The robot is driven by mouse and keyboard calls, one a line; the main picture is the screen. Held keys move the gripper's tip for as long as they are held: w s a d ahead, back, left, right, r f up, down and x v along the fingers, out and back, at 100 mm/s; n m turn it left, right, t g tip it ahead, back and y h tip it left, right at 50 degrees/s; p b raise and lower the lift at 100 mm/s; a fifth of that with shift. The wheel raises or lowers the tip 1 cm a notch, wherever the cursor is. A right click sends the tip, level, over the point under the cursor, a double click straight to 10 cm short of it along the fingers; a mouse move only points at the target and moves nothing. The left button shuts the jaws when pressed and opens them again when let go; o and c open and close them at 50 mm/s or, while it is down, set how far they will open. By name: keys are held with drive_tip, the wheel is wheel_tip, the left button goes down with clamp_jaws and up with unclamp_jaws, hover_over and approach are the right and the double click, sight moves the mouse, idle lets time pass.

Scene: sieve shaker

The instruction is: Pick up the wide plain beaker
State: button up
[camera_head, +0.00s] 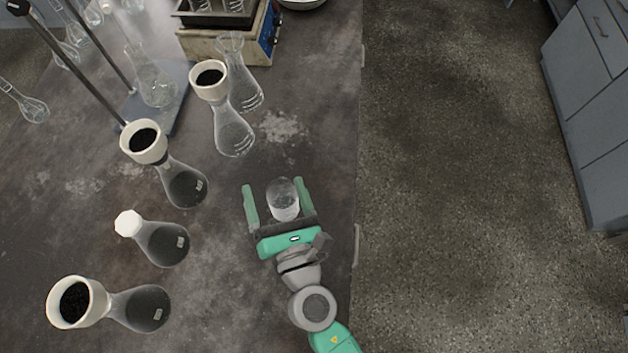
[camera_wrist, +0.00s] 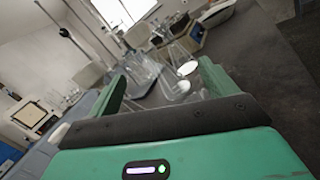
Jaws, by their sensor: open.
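The wide plain beaker (camera_head: 284,200) is a clear glass vessel near the right edge of the dark bench. In the head view it lies between the two green fingers of my gripper (camera_head: 275,187), close to the palm. My gripper is open, with a finger on either side of the beaker and visible gaps. In the wrist view my gripper (camera_wrist: 160,82) shows both fingers spread, with clear glass shapes between and beyond them. I cannot tell there which outline is the beaker.
A funnel-topped clear flask (camera_head: 234,132) stands beyond my gripper. Several dark-filled flasks, including a white-capped one (camera_head: 163,244), stand to the left. A stand base (camera_head: 178,118) and a blue-sided device (camera_head: 268,40) are further back. The bench's right edge is close to my gripper.

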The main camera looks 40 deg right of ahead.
drive_tip(key=s+f+n+y, duration=0.1)
drive_tip(key=s+f+n, duration=0.3)
drive_tip(key=f+n, duration=0.1)
drive_tip(key=b, duration=0.8)
approach(279, 190)
drive_tip(key=shift+w+f+g, duration=0.15)
drive_tip(key=shift+w+g, duration=0.05)
drive_tip(key=shift+g, duration=0.2)
drive_tip(key=shift+w+d+r+p, duration=0.2)
drive_tip(key=shift+w+r+p, duration=0.2)
drive_tip(key=shift+p, duration=0.2)
drive_tip(key=x, duration=0.6)
drive_tip(key=shift+r+p, duration=0.15)
drive_tip(key=shift+p, duration=0.25)
drive_tip(key=shift+w+d, duration=0.1)
drive_tip(key=shift+w, duration=0.25)
drive_tip(key=shift+c, duration=0.2)
drive_tip(key=c, duration=1.1)
